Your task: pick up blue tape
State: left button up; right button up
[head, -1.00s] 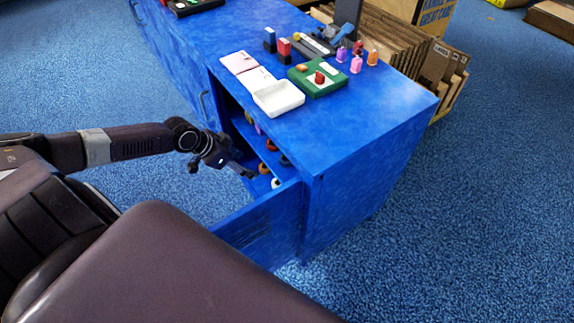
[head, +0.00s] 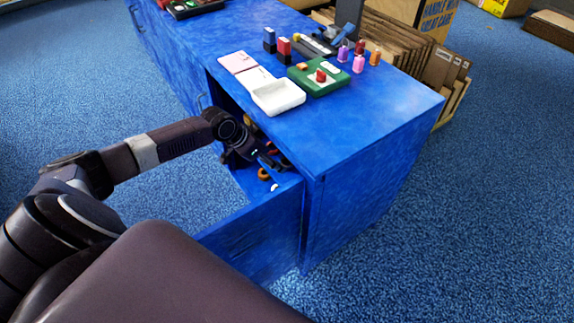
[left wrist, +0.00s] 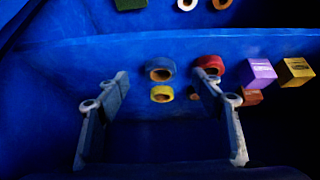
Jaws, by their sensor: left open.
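The blue tape (left wrist: 155,65) is a small roll inside the cabinet. In the left wrist view it lies in the upper middle, between my finger tips as seen from the camera and apart from them. My left gripper (left wrist: 161,80) is open and empty; in the head view it (head: 272,158) reaches into the open cabinet front. A yellow roll (left wrist: 162,93) lies just below the blue tape in the picture, and a red roll (left wrist: 211,64) lies to its right, partly behind the right finger. The blue tape cannot be made out in the head view. My right gripper is not in view.
The blue cabinet (head: 385,125) has its door (head: 255,235) open beside my arm. Purple (left wrist: 260,73) and yellow boxes (left wrist: 296,71) stand right of the rolls. White and orange rolls (left wrist: 222,4) show farther back. A white tray (head: 278,97) sits on top.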

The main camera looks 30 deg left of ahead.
aim_at(286, 162)
pick_arm(q)
jog(key=shift+w+d, duration=0.3)
jog(key=shift+w, duration=0.45)
jog(key=b+x, duration=0.2)
jog(key=x, duration=0.3)
jog(key=shift+w, duration=0.15)
jog(key=c, duration=1)
